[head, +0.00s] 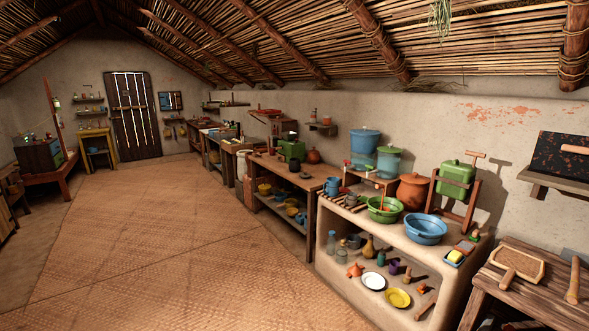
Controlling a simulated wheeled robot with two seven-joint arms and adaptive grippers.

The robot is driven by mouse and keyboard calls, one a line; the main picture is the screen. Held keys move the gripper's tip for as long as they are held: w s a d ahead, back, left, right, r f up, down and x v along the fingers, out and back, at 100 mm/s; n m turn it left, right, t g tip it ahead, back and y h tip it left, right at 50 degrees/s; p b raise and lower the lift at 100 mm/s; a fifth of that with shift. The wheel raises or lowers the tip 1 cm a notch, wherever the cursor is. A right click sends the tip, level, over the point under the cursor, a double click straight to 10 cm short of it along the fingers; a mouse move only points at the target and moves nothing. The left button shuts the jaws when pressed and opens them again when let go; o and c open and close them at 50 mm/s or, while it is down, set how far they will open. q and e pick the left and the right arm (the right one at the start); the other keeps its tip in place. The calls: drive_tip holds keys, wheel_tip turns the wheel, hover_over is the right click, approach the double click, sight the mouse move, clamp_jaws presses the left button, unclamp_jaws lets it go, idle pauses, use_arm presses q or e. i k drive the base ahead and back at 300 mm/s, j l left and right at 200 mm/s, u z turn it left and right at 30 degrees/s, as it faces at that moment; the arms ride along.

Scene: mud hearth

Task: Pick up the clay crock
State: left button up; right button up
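A round terracotta pot with a lid (413,194), which looks like the clay crock, stands on the pale clay counter on the right. It is upright, between a low wooden stand and a wooden frame. A smaller brown clay jar (313,157) stands farther back on a wooden bench; I cannot be sure which of the two is the crock. Neither of my grippers is in view.
A green basin (383,209) and a blue basin (426,229) sit in front of the pot. A green container hangs in the wooden frame (468,211) at its right. A wooden table (540,290) stands at the near right. The woven mat floor (190,250) is clear.

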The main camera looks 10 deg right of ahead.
sight(294, 167)
drive_tip(key=i+j+u, duration=0.1)
drive_tip(key=i+u, duration=0.25)
drive_tip(key=i, duration=0.75)
drive_tip(key=i+j, duration=0.1)
drive_tip(key=i, duration=3.15)
drive_tip(key=i+z, duration=0.25)
drive_tip(key=i, duration=0.15)
drive_tip(key=i+j+z, duration=0.25)
drive_tip(key=i, duration=0.15)
drive_tip(key=i+j+z, duration=0.15)
drive_tip(key=i+z, duration=0.15)
drive_tip(key=z, duration=0.15)
drive_tip(key=i+j+z, duration=0.25)
drive_tip(key=z, duration=0.2)
